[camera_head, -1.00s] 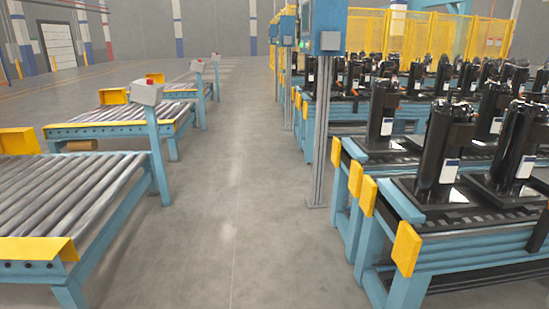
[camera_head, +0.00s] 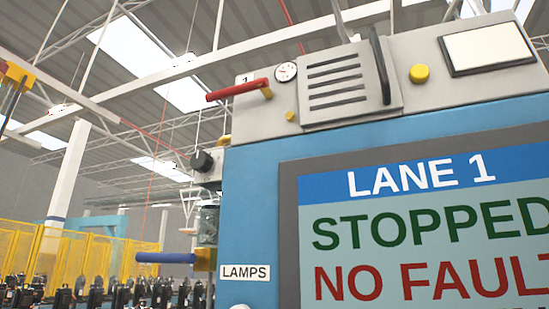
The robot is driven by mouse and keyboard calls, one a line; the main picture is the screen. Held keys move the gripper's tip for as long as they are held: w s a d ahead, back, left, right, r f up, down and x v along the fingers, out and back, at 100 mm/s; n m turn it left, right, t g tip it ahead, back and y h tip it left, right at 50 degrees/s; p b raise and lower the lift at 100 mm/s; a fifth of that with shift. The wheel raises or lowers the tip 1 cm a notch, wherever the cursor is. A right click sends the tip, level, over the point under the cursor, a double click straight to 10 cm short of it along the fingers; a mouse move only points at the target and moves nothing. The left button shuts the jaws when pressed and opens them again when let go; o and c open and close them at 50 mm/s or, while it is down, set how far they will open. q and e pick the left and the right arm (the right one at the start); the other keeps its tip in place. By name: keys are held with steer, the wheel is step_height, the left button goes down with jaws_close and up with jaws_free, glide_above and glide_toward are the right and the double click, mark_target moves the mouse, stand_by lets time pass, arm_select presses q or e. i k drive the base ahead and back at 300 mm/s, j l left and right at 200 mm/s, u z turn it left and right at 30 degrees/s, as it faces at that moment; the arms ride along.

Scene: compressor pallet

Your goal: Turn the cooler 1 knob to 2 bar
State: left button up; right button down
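A grey cooler-like unit (camera_head: 405,82) with a small "1" plate (camera_head: 244,78) sits on top of a blue cabinet (camera_head: 250,185). It carries a small round gauge (camera_head: 286,72) whose reading is too small to tell, a red lever handle (camera_head: 238,89) and a vented cover (camera_head: 338,84). A small yellow knob (camera_head: 290,116) is below the gauge. A black round knob (camera_head: 201,161) sticks out at the cabinet's upper left. I see no label saying which is the cooler 1 knob. Neither of my grippers is in view.
The cabinet's screen (camera_head: 425,225) reads "LANE 1", "STOPPED" and "NO FAULT". A blue lever handle (camera_head: 165,257) sticks out left, beside a "LAMPS" label (camera_head: 245,272). A yellow button (camera_head: 419,74) is on the top unit. Yellow fencing (camera_head: 90,257) stands farther back.

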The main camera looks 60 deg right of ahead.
mark_target(201, 161)
steer(key=z, duration=0.45)
steer(key=k+j+z, duration=0.1)
steer(key=z, duration=0.4)
steer(key=k+z, duration=0.1)
steer(key=z, duration=0.35)
